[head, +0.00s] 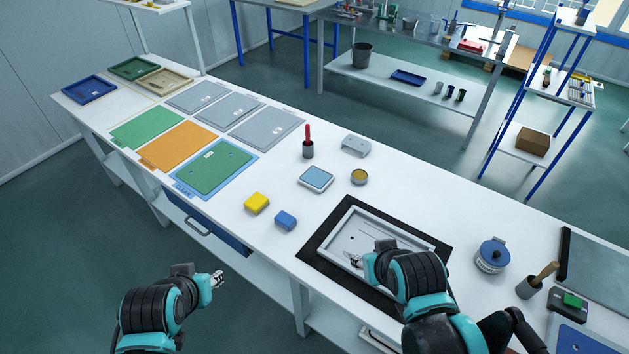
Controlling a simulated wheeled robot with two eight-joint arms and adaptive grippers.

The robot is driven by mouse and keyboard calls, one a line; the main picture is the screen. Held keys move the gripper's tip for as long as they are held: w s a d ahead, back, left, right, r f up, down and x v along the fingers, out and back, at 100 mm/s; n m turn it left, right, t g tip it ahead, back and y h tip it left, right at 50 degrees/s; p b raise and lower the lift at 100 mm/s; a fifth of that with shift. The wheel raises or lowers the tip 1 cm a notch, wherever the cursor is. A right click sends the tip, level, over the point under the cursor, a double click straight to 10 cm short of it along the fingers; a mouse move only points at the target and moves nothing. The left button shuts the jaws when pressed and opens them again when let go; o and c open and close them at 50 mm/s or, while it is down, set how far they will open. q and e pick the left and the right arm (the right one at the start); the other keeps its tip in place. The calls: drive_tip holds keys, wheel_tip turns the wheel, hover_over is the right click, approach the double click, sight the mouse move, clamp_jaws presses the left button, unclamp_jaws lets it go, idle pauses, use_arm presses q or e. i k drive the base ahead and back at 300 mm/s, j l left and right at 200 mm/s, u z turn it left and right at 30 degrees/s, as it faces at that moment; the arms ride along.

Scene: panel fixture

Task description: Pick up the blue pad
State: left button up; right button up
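A small blue pad (285,220) lies on the white table near its front edge, a little right of a similar yellow pad (256,202). My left gripper (218,280) is in front of the table, below and left of the blue pad and apart from it. Its fingers are too small to tell whether they are open. My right gripper (356,260) is over the grey framed panel (370,233) on a black mat (314,244), right of the blue pad. My own wrist partly hides it, and its finger opening is unclear.
A square dish with a light blue top (316,178), a round tin (359,177) and a red-handled tool in a holder (308,143) stand behind the pads. Colored sheets (178,145) lie to the left. A blue-lidded pot (492,255) stands right. The table around the blue pad is clear.

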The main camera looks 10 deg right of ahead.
sight(286, 221)
drive_tip(key=i+j+z, duration=0.2)
drive_tip(key=j, duration=0.15)
drive_tip(key=i+j+z, duration=0.15)
drive_tip(key=j, duration=0.2)
drive_tip(key=i+j+z, duration=0.2)
drive_tip(key=j, duration=0.2)
drive_tip(key=j+z, duration=0.2)
drive_tip(key=j, duration=0.2)
drive_tip(key=i+j+z, duration=0.15)
drive_tip(key=j, duration=0.25)
